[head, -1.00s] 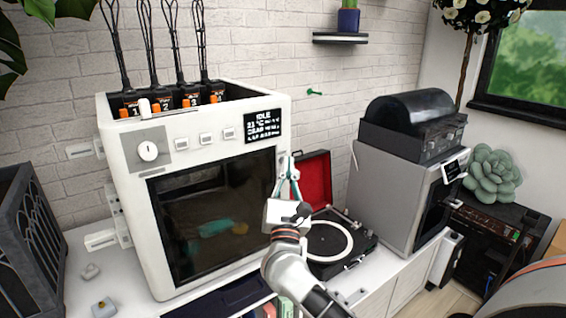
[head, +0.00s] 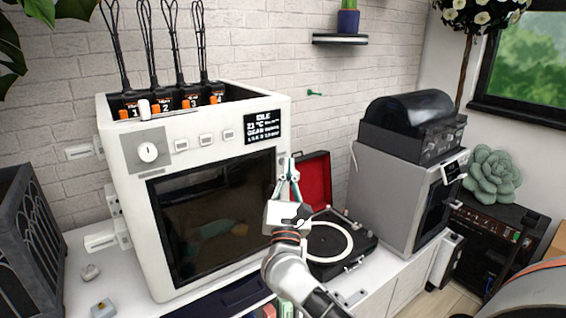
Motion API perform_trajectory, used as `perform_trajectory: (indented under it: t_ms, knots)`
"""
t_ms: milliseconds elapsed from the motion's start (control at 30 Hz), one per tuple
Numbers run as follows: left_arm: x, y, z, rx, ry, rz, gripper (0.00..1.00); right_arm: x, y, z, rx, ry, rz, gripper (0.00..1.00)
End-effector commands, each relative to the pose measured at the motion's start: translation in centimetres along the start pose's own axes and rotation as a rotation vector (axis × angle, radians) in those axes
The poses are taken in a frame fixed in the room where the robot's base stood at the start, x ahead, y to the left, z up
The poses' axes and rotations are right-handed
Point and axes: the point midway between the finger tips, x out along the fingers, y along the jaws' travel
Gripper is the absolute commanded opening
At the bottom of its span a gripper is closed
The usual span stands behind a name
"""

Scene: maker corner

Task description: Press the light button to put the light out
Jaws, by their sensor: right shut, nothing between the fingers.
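The white printer (head: 135,200) stands on the counter with a dark front window (head: 215,215). Three small pale buttons sit in a row above the window: left (head: 181,145), middle (head: 206,139) and right (head: 229,134). I cannot read which one is the light button. A display (head: 263,127) reading IDLE is right of them. The chamber behind the window is dark, with only a faint shape inside. My right gripper (head: 290,164) is shut and empty, pointing up by the printer's right front edge, apart from the buttons. My left gripper is not in view.
A round knob (head: 148,152) is left of the buttons. A turntable (head: 330,240) with a raised red lid (head: 316,180) stands behind my right arm. A grey machine (head: 395,195) is farther right.

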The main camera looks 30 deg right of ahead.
Motion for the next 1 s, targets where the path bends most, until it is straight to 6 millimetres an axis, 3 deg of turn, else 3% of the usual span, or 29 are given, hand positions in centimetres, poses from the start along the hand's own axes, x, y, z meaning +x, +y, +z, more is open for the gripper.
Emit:
perform_trajectory:
  t_ms: [467, 1000]
  knots:
    - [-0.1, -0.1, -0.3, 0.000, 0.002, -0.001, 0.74, -0.6, -0.5, 0.5, -0.001, 0.000, 0.000, 0.00]
    - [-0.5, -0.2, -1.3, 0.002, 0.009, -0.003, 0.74, -3.9, -2.9, 2.9, -0.001, 0.000, 0.000, 0.00]
